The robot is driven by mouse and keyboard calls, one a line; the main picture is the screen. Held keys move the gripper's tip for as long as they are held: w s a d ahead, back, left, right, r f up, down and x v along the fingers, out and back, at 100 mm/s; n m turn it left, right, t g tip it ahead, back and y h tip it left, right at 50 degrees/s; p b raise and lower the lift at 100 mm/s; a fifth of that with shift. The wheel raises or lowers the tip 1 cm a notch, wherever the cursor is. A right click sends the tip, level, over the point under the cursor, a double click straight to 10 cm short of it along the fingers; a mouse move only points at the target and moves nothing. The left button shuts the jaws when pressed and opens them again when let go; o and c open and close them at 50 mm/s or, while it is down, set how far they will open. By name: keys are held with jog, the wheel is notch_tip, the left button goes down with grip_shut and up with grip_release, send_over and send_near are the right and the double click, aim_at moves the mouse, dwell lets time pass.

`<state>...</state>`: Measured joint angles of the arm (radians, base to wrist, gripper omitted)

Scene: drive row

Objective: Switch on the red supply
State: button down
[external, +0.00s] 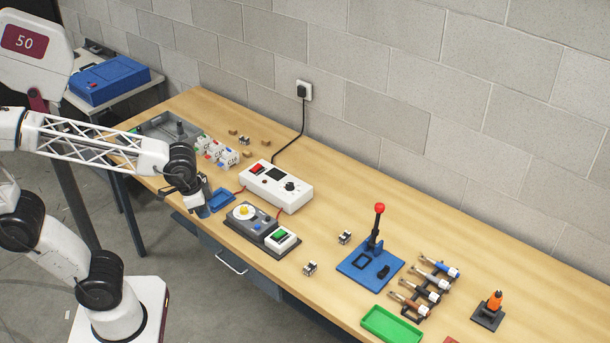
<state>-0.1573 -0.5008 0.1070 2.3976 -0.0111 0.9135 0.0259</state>
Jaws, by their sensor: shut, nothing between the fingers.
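The power supply (283,193) is a white box on the workbench, with a dark display, a black knob and a red switch (258,168) at its left end. Whether the switch is on or off is too small to tell. My gripper (203,212) is shut and empty. It points down near the bench's front edge, to the left of the supply and apart from it, beside a small blue tray (222,199).
A grey test unit (252,224) with a yellow-topped dial and a green-screened meter (282,238) stands in front of the supply. A black cord (303,128) runs from the supply to a wall socket. A blue press (370,260) and screwdriver rack stand right.

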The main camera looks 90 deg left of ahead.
jog(key=w+a+n, duration=0.2)
jog(key=w+a, duration=0.6)
jog(key=a, duration=0.2)
jog(key=n+g+y, duration=0.1)
jog(key=n, duration=0.4)
send_over(259, 164)
jog(key=s+d, duration=0.2)
notch_tip(259, 164, down, 7)
jog(key=shift+d, duration=0.15)
jog(key=shift+s, duration=0.1)
jog(key=f, duration=0.4)
jog(key=w+a+f, duration=0.1)
jog(key=f, duration=0.4)
jog(key=w+a+f, duration=0.1)
jog(key=f, duration=0.3)
jog(key=shift+f, duration=0.4)
